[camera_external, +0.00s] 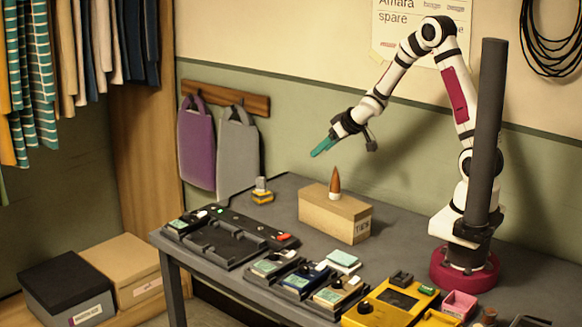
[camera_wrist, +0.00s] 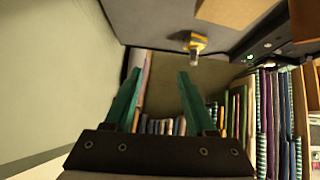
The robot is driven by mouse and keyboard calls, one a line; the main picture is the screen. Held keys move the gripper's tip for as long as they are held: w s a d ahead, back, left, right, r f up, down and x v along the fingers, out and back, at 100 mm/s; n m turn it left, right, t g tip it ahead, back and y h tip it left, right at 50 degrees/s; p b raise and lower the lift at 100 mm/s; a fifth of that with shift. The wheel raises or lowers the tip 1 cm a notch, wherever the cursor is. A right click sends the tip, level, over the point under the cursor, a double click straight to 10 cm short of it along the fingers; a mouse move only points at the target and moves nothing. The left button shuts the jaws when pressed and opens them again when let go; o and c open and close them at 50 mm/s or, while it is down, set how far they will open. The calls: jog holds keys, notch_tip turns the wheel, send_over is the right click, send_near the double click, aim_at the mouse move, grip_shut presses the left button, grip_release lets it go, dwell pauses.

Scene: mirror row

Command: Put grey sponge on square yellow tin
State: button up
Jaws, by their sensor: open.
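A small light grey block, which looks like the grey sponge (camera_external: 260,184), stands on the yellow tin (camera_external: 262,197) near the table's back left edge. In the wrist view the yellow tin (camera_wrist: 198,37) is at the top centre, with the pale grey sponge (camera_wrist: 194,57) against it. How squarely the sponge rests on it is too small to tell. My gripper (camera_external: 317,152) is raised above the table, to the right of and well above the tin. Its teal fingers (camera_wrist: 160,72) are apart, with nothing between them.
A black tray (camera_external: 225,240) lies in front of the tin. Several small devices line the table's front. The air around my gripper is clear.

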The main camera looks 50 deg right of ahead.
jog(key=s+a+r+m+g, duration=0.2)
jog(key=s+a+g, duration=0.1)
jog(key=s, duration=0.9)
jog(key=s+a+r+m+g+y, duration=0.1)
jog(key=s+a+r+g, duration=0.1)
jog(key=s, duration=1)
jog(key=s+a+r+m+g+y, duration=0.1)
jog(key=s+a+g, duration=0.3)
jog(key=s, duration=0.8)
jog(key=a+r+m, duration=0.1)
jog(key=a, duration=0.1)
jog(key=shift+a+m, duration=0.3)
jog(key=shift+r, duration=0.1)
